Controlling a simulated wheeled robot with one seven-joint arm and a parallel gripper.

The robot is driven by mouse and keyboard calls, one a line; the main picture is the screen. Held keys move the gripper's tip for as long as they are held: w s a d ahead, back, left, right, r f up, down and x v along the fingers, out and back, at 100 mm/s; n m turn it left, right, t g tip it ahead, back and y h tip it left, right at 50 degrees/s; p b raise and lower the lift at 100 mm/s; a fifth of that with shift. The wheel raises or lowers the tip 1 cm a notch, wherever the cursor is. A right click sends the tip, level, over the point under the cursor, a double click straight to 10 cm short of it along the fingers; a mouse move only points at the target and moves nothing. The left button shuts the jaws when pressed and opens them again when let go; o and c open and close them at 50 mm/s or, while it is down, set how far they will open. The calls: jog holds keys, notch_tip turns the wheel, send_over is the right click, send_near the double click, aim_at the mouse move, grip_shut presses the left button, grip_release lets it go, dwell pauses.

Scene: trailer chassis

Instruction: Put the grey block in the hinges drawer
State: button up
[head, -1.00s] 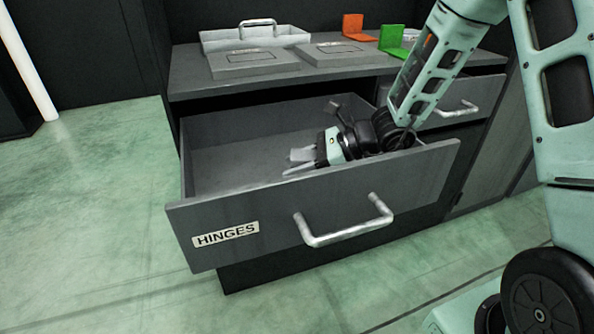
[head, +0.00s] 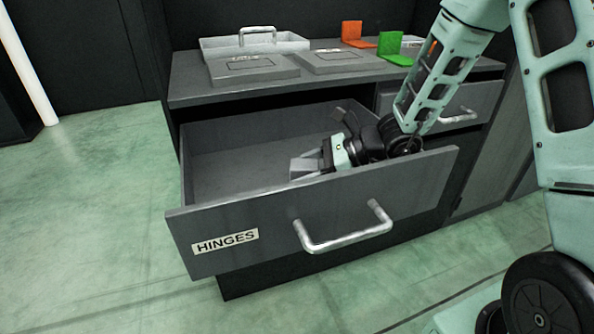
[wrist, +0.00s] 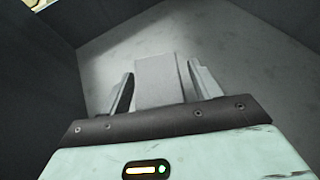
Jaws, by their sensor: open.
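The hinges drawer (head: 185,255) is pulled open, with its "HINGES" label and metal handle on the front. My gripper (head: 305,166) is inside the drawer, low behind the front panel, which hides part of it. In the wrist view my gripper (wrist: 162,88) is open, with a finger on each side of the grey block (wrist: 158,80). A gap shows between the block and each finger. The block lies inside the drawer close to its floor; whether it touches the floor cannot be told. In the head view the block is hard to separate from the fingers.
On the cabinet top are a grey tray with a handle (head: 215,44), two flat grey boxes (head: 255,70), an orange bracket (head: 352,34) and a green bracket (head: 390,47). A second drawer (head: 475,100) at right is shut. The drawer's left floor is clear.

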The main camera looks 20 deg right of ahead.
jog(key=p+v, duration=0.3)
jog(key=v, duration=0.7)
jog(key=shift+s+d+r, duration=0.1)
jog(key=shift+d, duration=0.1)
